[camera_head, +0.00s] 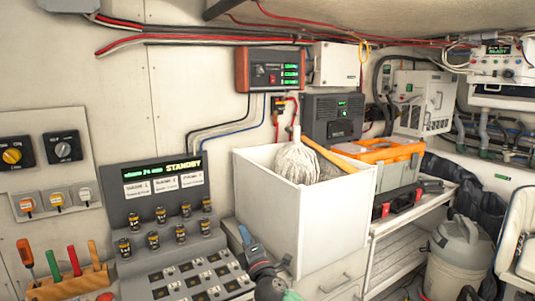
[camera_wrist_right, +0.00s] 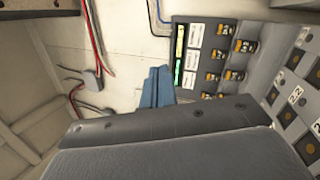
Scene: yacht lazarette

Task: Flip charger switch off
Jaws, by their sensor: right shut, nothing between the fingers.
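A wall unit with red ends (camera_head: 271,68) hangs at the upper middle in the head view. It has green displays and a small red switch (camera_head: 272,79), and looks like the charger. The switch's position is too small to tell. My right gripper (camera_head: 245,236), with blue fingers, is low in front of the white bin, well below and apart from that unit. Its blue fingers (camera_wrist_right: 157,87) are shut and empty in the wrist view. The charger cannot be made out in the wrist view. My left gripper is not in view.
A grey console (camera_head: 160,183) reading STANDBY, with several battery-like cylinders, stands left of my right gripper. A white bin (camera_head: 268,210) holding a mop head (camera_head: 296,162) stands below the wall unit. An orange-topped toolbox (camera_head: 380,150) is to its right. Cables run along the wall.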

